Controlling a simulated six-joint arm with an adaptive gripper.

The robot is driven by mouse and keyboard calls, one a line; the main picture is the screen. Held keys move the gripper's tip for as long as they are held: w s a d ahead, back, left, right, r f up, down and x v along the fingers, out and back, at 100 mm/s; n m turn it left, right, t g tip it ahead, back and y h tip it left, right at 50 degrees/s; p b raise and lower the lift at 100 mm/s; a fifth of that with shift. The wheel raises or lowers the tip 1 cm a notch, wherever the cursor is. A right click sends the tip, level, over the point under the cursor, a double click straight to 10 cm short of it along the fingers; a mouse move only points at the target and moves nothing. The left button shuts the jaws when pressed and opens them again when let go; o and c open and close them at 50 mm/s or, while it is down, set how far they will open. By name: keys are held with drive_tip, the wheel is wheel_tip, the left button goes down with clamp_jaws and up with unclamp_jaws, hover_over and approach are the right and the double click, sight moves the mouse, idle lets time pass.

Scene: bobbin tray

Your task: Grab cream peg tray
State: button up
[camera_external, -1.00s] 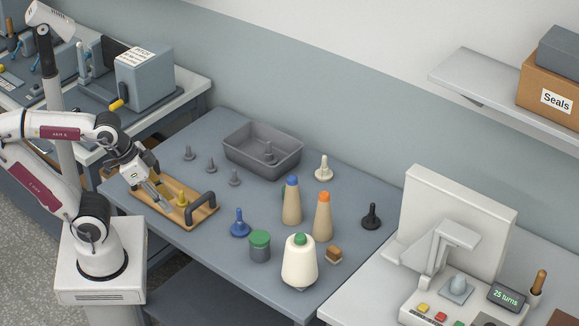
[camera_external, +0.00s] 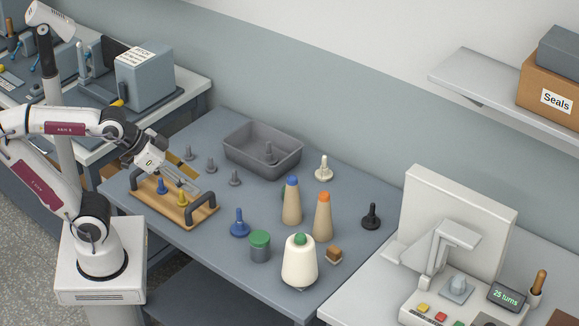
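The cream peg (camera_external: 324,168) stands upright on the table, right of the grey bin, apart from my gripper. A wooden tray (camera_external: 207,212) with two dark handles lies at the table's left; a blue peg (camera_external: 162,187) and a yellow peg (camera_external: 183,198) stand in it. My gripper (camera_external: 192,189) is over the tray's back side, its fingers pointing down and right near the yellow peg. The fingers are small here, and I cannot tell how far apart they are. I see nothing clearly held. Part of the tray's back edge is hidden by the gripper.
A grey bin (camera_external: 245,158) holds a grey peg. Several loose grey pegs stand left of it. The front left of the table is bare.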

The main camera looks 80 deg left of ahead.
drive_tip(key=w+a+r+t+y, duration=0.1)
drive_tip(key=w+a+r+t, duration=0.15)
drive_tip(key=w+r, duration=0.5)
drive_tip(key=w+a+r+t, duration=0.2)
drive_tip(key=w+r+t, duration=0.15)
drive_tip(key=w, duration=0.75)
drive_tip(key=w+a+f+n+t+y, duration=0.1)
drive_tip(key=w+a, duration=0.4)
drive_tip(key=w, duration=0.3)
drive_tip(key=w+a+f+n+y, duration=0.1)
drive_tip(key=w+a, duration=0.4)
drive_tip(key=w, duration=0.2)
drive_tip(key=w+a+f+y, duration=0.1)
drive_tip(key=w+a+f, duration=0.4)
drive_tip(key=a+f, duration=0.15)
drive_tip(key=n+g+y, duration=0.2)
drive_tip(key=n+g, duration=0.1)
drive_tip(key=g, duration=0.1)
approach(324, 166)
drive_tip(key=shift+w+a+f, duration=0.8)
drive_tip(key=shift+a+f, duration=0.3)
